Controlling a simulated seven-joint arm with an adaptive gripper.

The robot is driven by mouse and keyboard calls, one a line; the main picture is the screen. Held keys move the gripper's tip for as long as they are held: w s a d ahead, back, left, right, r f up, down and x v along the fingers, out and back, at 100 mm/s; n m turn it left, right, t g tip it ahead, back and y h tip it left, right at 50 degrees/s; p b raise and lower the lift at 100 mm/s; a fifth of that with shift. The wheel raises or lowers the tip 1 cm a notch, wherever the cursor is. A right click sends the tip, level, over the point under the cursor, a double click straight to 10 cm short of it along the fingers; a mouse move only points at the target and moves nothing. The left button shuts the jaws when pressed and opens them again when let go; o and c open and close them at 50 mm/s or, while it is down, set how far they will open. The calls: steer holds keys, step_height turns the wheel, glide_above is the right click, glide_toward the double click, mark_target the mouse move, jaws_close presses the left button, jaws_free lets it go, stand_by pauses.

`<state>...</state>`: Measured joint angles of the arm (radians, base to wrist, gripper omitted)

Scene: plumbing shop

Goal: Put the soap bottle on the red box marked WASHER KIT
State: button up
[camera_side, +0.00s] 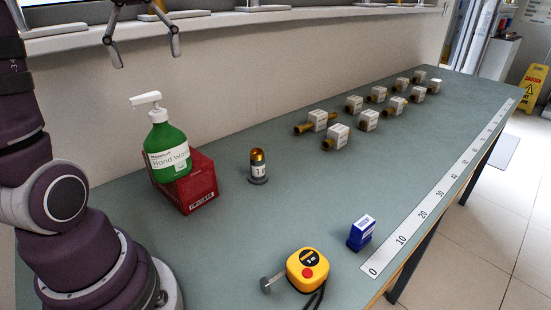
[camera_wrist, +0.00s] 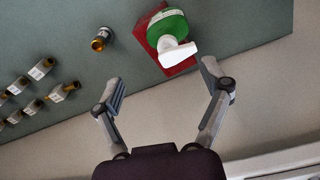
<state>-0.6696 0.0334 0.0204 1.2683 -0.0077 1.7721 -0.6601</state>
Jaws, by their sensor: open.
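The soap bottle (camera_side: 167,148), green with a white pump and a Hand Wash label, stands upright on top of the red box (camera_side: 203,186) near my base. In the wrist view the bottle (camera_wrist: 172,28) is seen from above, over the red box (camera_wrist: 155,42). The box's WASHER KIT marking cannot be read here. My gripper (camera_side: 146,52) is open and empty, raised well above the bottle and apart from it. In the wrist view its two fingers (camera_wrist: 164,84) are spread wide with nothing between them.
A brass-topped fitting (camera_side: 258,166) stands right of the red box. Several labelled brass fittings (camera_side: 338,137) stand farther along the bench. A blue box (camera_side: 361,233) and yellow tape measure (camera_side: 306,270) lie near the front edge, beside a printed ruler strip (camera_side: 437,198).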

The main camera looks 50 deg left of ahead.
steer(key=d+f+m+t, duration=0.5)
steer(key=d+f+m, duration=0.4)
steer(key=d+m, duration=0.5)
steer(key=shift+s+f+m+h, duration=0.2)
steer(key=shift+f+m+h, duration=0.15)
steer(key=shift+m, duration=0.45)
steer(key=o, duration=0.4)
